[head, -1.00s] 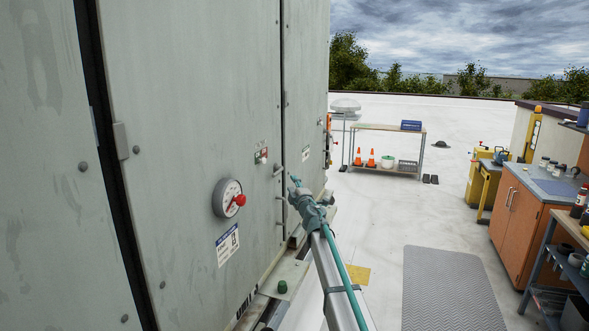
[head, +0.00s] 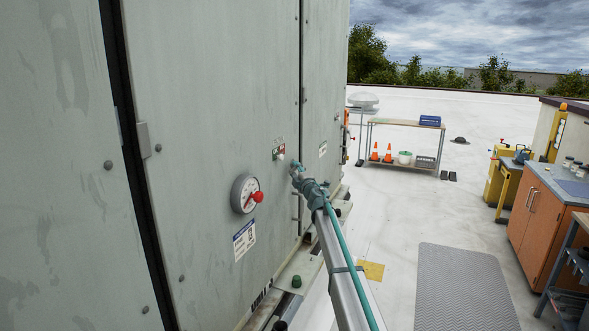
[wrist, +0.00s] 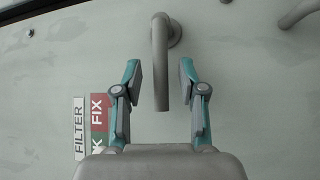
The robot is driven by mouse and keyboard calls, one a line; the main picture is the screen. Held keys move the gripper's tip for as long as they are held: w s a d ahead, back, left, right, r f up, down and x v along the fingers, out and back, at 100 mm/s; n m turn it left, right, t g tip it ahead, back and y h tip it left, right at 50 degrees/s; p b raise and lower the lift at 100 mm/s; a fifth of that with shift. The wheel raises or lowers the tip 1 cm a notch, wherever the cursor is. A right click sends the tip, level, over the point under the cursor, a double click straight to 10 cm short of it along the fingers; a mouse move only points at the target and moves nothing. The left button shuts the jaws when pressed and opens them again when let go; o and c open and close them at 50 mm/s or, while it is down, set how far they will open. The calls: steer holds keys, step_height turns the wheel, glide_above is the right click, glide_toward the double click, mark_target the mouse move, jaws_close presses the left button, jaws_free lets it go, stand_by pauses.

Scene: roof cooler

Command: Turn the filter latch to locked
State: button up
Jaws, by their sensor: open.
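The filter latch is a grey bent lever (wrist: 161,75) on the cooler's grey panel (head: 215,110). In the wrist view it stands between my gripper's fingers (wrist: 160,75), its arm running down the picture towards the palm. My gripper is open, one finger on each side of the lever, with gaps showing, so it does not grip it. A red and green label (wrist: 97,125) reading "FILTER" and "FIX" lies sideways left of the gripper, partly covered by it. In the head view my gripper (head: 296,172) is at the panel beside the label (head: 279,149) and hides most of the latch.
A round dial with a red knob (head: 257,197) is left of my arm. Another grey handle (wrist: 300,12) shows at the wrist view's upper right. A cart with cones (head: 405,123), an orange cabinet (head: 535,220) and a grey mat (head: 465,290) stand apart on the roof.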

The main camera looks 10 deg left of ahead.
steer(key=shift+w+a, duration=0.35)
steer(key=shift+w, duration=0.3)
steer(key=shift+r, duration=0.1)
jaws_close()
